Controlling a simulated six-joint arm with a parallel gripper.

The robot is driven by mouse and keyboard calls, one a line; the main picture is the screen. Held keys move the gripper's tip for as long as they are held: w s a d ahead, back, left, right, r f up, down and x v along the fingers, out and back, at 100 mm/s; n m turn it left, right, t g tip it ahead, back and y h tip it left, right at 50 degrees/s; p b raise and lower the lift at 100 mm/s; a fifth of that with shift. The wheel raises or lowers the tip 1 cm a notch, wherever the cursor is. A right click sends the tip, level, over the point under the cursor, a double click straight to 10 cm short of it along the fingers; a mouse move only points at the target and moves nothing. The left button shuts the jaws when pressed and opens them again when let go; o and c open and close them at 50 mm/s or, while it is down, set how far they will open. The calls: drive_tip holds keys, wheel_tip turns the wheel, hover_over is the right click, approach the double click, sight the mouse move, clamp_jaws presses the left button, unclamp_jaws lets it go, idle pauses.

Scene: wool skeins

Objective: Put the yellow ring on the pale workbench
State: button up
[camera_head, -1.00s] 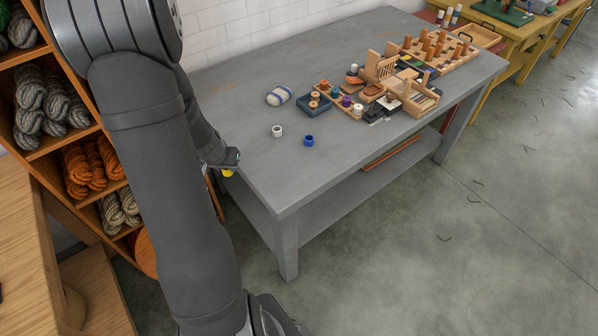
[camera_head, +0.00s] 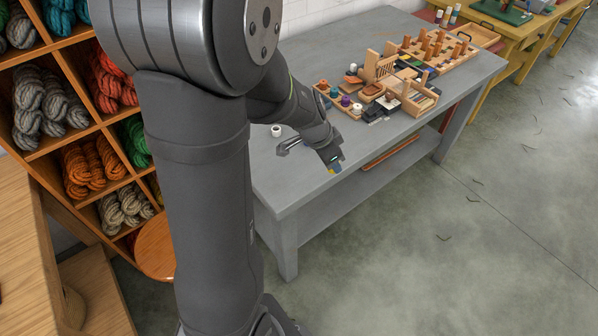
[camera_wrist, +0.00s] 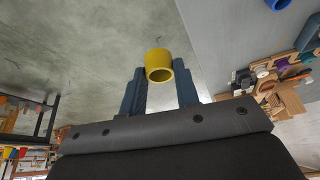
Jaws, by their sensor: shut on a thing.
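The yellow ring (camera_wrist: 158,66) is a short, thick-walled tube held between the two dark fingers of my gripper (camera_wrist: 160,88) in the wrist view. The ring appears in the air, apart from the bench top. In the wrist view the ring shows against the floor, with the bench top (camera_wrist: 215,40) to its right. Its exact height is hard to tell.
A white ring (camera_head: 276,130) stands on the bench left of my gripper. A blue ring (camera_wrist: 278,3) shows at the wrist view's top edge. Wooden racks and pegs (camera_head: 400,85) crowd the bench's back right. Skein shelves (camera_head: 75,120) stand at left.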

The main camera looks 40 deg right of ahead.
drive_tip(key=w+f, duration=0.2)
drive_tip(key=w, duration=0.1)
drive_tip(key=w+a+f, duration=0.1)
drive_tip(key=w+f, duration=0.1)
drive_tip(key=w, duration=0.2)
drive_tip(key=w+a+f, duration=0.1)
drive_tip(key=w+f, duration=0.2)
drive_tip(key=w, duration=0.1)
drive_tip(key=shift+w+a, duration=0.15)
drive_tip(key=shift+w, duration=0.1)
drive_tip(key=shift+f, duration=1.8)
drive_tip(key=shift+f, duration=0.1)
drive_tip(key=o, duration=0.5)
drive_tip(key=shift+f, duration=0.1)
drive_tip(key=o, duration=0.4)
drive_tip(key=v, duration=1.6)
drive_tip(key=shift+w+r, duration=0.15)
drive_tip(key=shift+r, duration=0.2)
drive_tip(key=shift+o, duration=0.8)
drive_tip(key=shift+a+r, duration=0.15)
drive_tip(key=shift+r, duration=0.2)
